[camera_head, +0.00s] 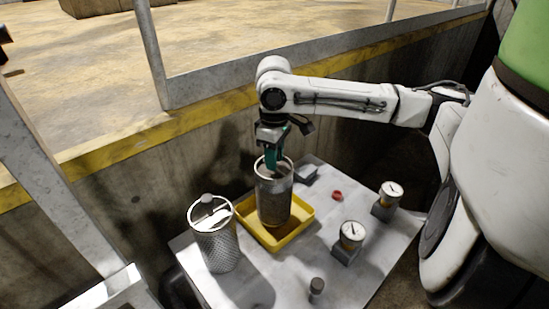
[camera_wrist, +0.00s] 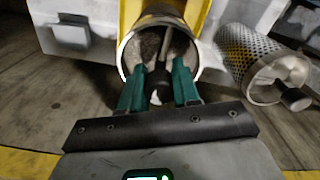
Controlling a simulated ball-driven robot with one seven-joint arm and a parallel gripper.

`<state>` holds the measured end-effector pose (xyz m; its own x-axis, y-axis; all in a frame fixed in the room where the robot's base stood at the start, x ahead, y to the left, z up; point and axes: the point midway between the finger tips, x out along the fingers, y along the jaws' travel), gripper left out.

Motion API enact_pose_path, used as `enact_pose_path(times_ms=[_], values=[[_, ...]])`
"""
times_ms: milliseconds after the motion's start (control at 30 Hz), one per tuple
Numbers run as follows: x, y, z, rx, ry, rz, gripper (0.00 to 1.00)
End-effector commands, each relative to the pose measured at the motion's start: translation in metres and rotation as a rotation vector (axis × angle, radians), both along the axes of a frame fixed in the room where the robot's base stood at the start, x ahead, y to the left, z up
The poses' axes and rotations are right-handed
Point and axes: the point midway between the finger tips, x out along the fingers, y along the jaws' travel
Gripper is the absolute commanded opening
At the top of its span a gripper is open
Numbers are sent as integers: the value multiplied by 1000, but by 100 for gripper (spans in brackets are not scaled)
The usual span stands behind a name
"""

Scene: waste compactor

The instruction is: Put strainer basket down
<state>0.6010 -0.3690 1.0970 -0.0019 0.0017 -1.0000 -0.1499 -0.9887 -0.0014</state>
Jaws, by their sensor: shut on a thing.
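A dark, dirty strainer basket (camera_head: 274,203) with a pale rim hangs upright from my gripper (camera_head: 277,160), within the outline of the yellow tray (camera_head: 252,234). I cannot tell whether its bottom touches the tray. In the wrist view, my gripper's green fingers (camera_wrist: 158,80) reach into the open top of the basket (camera_wrist: 160,20) and are shut on its central handle; the exact grip is partly hidden. A second, cleaner perforated basket (camera_head: 217,248) with a knobbed handle stands left of the tray. It also shows at the right of the wrist view (camera_wrist: 240,52).
The pale table (camera_head: 300,270) carries two round gauges (camera_head: 352,233) (camera_head: 390,192), a small red ring (camera_head: 337,196), a grey block (camera_head: 306,173) and a small knob (camera_head: 317,287). A concrete wall with a yellow-edged ledge (camera_head: 130,143) and metal railing stands behind. Free table lies right of the tray.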

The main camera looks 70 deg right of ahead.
Motion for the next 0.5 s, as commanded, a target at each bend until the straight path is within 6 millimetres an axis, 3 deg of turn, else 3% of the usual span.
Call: enact_pose_path(times_ms=[167, 500], values=[[0, -1, -12, -2, -2, -1, 0], [0, 0, -16, -2, -3, -1, 0]])
